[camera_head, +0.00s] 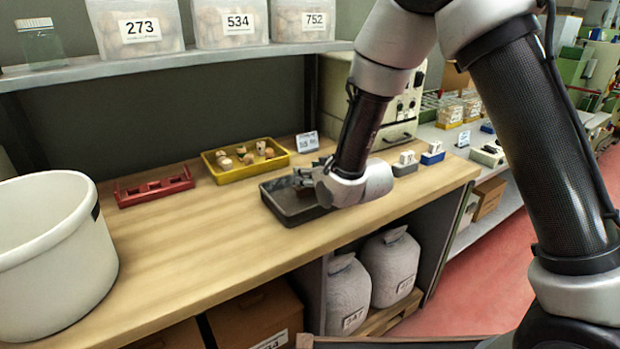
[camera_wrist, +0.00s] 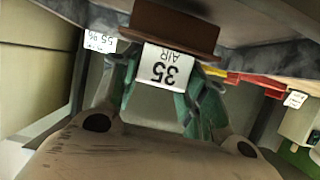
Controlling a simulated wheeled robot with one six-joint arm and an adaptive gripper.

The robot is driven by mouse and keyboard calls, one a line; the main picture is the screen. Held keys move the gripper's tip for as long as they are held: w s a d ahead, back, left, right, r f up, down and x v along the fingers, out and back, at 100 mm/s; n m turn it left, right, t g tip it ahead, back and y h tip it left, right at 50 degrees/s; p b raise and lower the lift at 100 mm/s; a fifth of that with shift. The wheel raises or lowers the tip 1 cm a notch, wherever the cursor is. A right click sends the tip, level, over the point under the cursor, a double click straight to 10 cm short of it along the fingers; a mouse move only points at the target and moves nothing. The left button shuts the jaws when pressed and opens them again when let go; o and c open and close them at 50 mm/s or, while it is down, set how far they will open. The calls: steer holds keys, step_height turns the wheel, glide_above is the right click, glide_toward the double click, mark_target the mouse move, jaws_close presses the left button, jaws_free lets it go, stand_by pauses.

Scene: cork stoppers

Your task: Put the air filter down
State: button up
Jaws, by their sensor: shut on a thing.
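The air filter (camera_wrist: 172,27) is a brown block with a white label reading 35 AIR, upside down in the wrist view. My gripper (camera_wrist: 170,88), with greenish fingers, is shut on it; the label covers part of the fingers. In the head view my gripper (camera_head: 304,179) is low over a dark grey tray (camera_head: 275,206) at the bench's right part. Only a small brownish bit of the filter shows there, and my wrist hides part of the tray. I cannot tell whether the filter touches the tray.
A yellow tray (camera_head: 222,180) with several corks and a red rack (camera_head: 152,196) stand behind and left. A white tub (camera_head: 55,260) is at the far left. A beige machine (camera_head: 335,95) stands behind my arm. A shelf (camera_head: 170,64) overhangs the back. The bench's front middle is clear.

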steer(key=shift+f, duration=0.55)
steer(key=o, duration=1)
steer(key=shift+f, duration=0.15)
